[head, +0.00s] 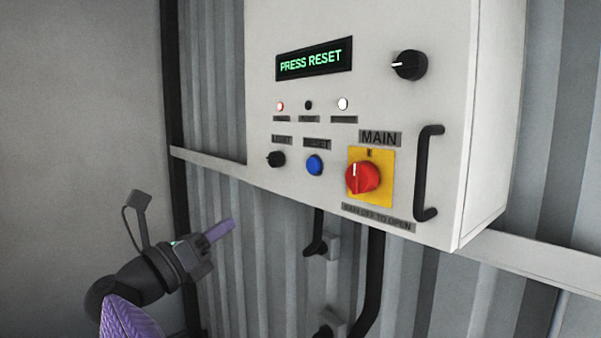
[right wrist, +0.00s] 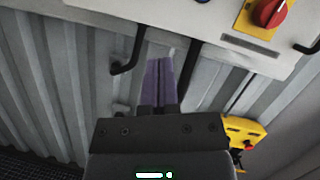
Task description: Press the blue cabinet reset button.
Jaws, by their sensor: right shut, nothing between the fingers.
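The blue reset button (head: 314,165) is on the front of the white cabinet (head: 262,60), below a small label and left of the red main switch. In the right wrist view only a sliver of the blue button (right wrist: 203,1) shows at the top edge. The cabinet's display (head: 314,59) reads "PRESS RESET" in green. My right gripper (head: 226,228) is below and left of the button, apart from the cabinet. Its purple fingers (right wrist: 159,82) are shut with nothing between them. My left gripper is not in view.
The red main switch (head: 362,177) on its yellow plate sits right of the button, and a small black knob (head: 275,159) sits left of it. A black handle (head: 428,172) sticks out at the cabinet's right. Black conduits (head: 373,270) run below. A yellow box (right wrist: 243,132) shows low in the wrist view.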

